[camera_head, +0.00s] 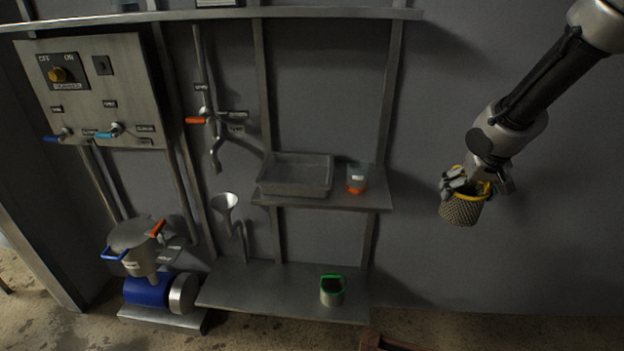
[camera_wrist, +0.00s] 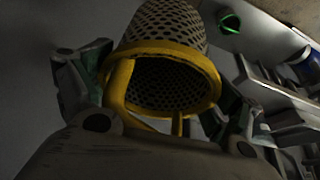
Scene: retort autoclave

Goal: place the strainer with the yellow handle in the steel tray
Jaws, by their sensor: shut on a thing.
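The strainer with the yellow handle (camera_head: 461,210) hangs from my gripper (camera_head: 478,184) in the air, right of the shelves and well clear of them. In the wrist view the strainer (camera_wrist: 165,60) shows its perforated basket and yellow rim between the fingers of my gripper (camera_wrist: 160,110). The gripper is shut on its yellow handle; the exact contact is partly hidden. The steel tray (camera_head: 296,190) sits on the middle shelf, to the left of the gripper. The inside of the tray that shows looks empty.
An orange-and-clear cup (camera_head: 356,179) stands on the middle shelf just right of the tray. A green-rimmed strainer (camera_head: 332,292) stands on the lower shelf (camera_head: 260,287). A long upper shelf (camera_head: 300,14) runs above.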

